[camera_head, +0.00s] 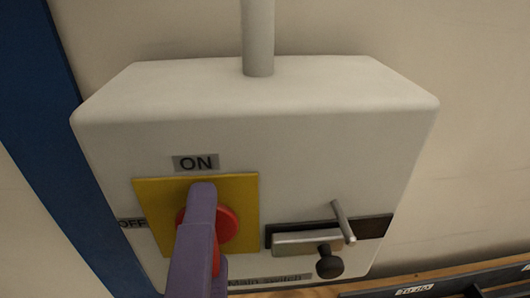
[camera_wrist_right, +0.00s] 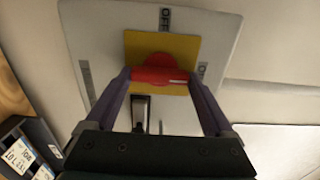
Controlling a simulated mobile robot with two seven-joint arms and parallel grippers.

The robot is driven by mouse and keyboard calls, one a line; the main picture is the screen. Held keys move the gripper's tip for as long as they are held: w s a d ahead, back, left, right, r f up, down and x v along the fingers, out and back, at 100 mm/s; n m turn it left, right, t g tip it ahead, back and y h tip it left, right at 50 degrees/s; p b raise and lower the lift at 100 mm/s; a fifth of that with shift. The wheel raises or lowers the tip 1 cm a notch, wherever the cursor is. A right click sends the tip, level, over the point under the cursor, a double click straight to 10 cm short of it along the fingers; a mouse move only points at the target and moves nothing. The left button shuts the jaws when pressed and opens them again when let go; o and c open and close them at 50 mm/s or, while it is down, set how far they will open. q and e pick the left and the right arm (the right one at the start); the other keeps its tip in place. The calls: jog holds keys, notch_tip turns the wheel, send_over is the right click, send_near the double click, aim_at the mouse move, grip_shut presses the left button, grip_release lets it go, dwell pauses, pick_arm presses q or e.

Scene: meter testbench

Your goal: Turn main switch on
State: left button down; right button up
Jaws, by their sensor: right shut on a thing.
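The main switch is a red knob (camera_head: 227,224) on a yellow plate (camera_head: 151,200), on the front of a white box (camera_head: 320,150). An ON label (camera_head: 195,163) is above the plate and an OFF label (camera_head: 132,223) is at its left. My right gripper (camera_head: 203,200), with purple fingers, covers part of the knob in the head view. In the right wrist view the red knob (camera_wrist_right: 158,76) sits between the two fingers, which are shut on it. A pale mark on the knob lies toward the right finger, on the ON side. My left gripper is not in view.
A latch with a metal bar (camera_head: 307,243) and a black knob (camera_head: 329,264) is at the box's lower right. A grey pipe (camera_head: 258,35) rises from the box top. A blue post (camera_head: 48,130) stands at left. Labelled dark bins (camera_head: 415,289) are at the lower right.

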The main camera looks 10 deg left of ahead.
dwell(0.4)
jog(key=o, duration=1.1)
jog(key=b+v, duration=0.3)
jog(key=v, duration=0.7)
jog(key=shift+r, duration=0.1)
